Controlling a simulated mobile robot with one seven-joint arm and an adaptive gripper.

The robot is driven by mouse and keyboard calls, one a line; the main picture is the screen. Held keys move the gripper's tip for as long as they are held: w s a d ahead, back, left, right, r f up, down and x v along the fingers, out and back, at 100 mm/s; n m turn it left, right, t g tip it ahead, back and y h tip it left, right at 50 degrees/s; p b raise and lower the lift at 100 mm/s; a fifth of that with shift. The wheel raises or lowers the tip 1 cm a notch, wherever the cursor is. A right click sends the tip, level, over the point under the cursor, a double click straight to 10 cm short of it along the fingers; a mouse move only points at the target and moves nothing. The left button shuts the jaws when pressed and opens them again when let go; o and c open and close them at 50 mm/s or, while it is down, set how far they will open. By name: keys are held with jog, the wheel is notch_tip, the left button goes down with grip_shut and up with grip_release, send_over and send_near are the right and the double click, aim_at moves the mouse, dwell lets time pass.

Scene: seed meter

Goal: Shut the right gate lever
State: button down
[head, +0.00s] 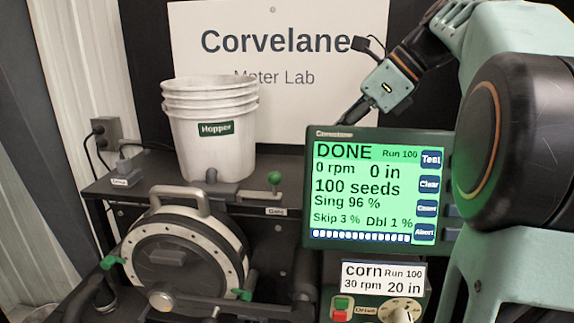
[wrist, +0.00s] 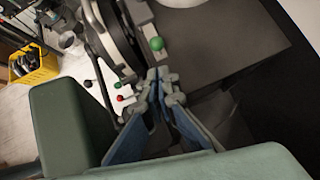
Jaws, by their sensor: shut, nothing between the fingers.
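A gate lever with a green ball knob (head: 275,178) stands upright on the bench behind a "Gate" label (head: 275,211), to the right of the hopper. A green ball knob (wrist: 156,44) also shows in the wrist view, just beyond my fingertips; I cannot tell for sure that it is the same one. My gripper (head: 345,120) is above and to the right of the lever in the head view, partly hidden behind the monitor. In the wrist view my gripper (wrist: 160,76) has its fingertips together, with nothing between them.
A white hopper bucket (head: 210,130) stands on the bench (head: 130,183). A round seed meter (head: 170,260) with green latches is in front. The monitor (head: 380,190) reads DONE, 100 seeds. A control panel (head: 383,277) sits below it. A yellow crate (wrist: 35,65) is on the floor.

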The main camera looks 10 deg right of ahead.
aim_at(280, 178)
jog(key=b+x, duration=0.1)
jog(key=x, duration=0.9)
jog(key=shift+s+b, duration=0.2)
jog(key=shift+b, duration=0.2)
jog(key=shift+a+r, duration=0.1)
jog(key=shift+w+a+r+p, duration=0.1)
jog(key=shift+a+p, duration=0.25)
jog(key=a+p, duration=0.1)
jog(key=a, duration=0.1)
jog(key=w+a+p, duration=0.1)
jog(key=a+p, duration=0.1)
jog(key=shift+w+a, duration=0.2)
jog(key=shift+a, duration=0.2)
